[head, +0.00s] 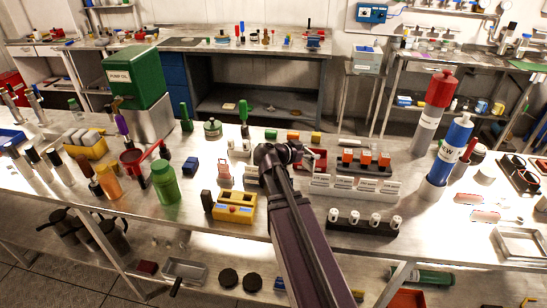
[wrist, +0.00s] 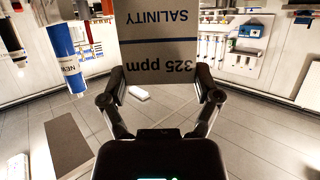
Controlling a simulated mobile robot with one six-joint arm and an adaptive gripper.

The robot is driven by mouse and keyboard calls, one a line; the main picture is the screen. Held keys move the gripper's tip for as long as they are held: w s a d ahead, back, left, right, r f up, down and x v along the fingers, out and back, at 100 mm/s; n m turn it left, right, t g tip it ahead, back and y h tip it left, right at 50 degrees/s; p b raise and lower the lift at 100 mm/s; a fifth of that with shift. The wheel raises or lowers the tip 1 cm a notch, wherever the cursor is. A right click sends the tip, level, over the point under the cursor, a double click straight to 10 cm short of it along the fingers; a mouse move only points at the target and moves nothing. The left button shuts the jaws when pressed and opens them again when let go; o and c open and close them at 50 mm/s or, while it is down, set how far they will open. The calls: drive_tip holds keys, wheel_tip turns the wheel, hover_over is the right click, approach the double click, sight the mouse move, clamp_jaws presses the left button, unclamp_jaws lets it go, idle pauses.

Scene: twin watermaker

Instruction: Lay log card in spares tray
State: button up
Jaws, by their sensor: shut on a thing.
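My gripper (wrist: 160,82) is shut on a pale card (wrist: 160,47) in the wrist view. The card reads "SALINITY" and "325 ppm" upside down, and its far part runs out of the top of the picture. In the head view my gripper (head: 282,153) is over the middle of the bench; the card cannot be made out there. A shallow metal tray (head: 497,238) lies at the bench's right front, well to the right of my gripper. No label shows that it is the spares tray.
A row of small labelled cards (head: 355,184) and a dark rack with white-capped pieces (head: 392,229) stand right of my arm. The blue cylinder (head: 449,150) and red-topped cylinder (head: 433,110) stand tall at right. A yellow box (head: 234,208) is at left.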

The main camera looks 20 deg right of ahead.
drive_tip(key=w+a+f+b, duration=0.1)
drive_tip(key=w+a, duration=0.2)
drive_tip(key=w, duration=1.1)
drive_tip(key=shift+w+a+f, duration=0.15)
drive_tip(key=shift+a+f, duration=0.05)
drive_tip(key=shift+w, duration=0.1)
drive_tip(key=shift+w+a+f+b, duration=0.1)
drive_tip(key=shift+w+f+b, duration=0.2)
drive_tip(key=shift+f+b, duration=0.7)
drive_tip(key=shift+w+a+f+b, duration=0.1)
drive_tip(key=shift+w+f+b, duration=0.15)
drive_tip(key=shift+f+b, duration=0.7)
drive_tip(key=shift+f, duration=0.1)
drive_tip(key=o, duration=0.8)
drive_tip(key=shift+c, duration=0.2)
drive_tip(key=shift+r, duration=0.2)
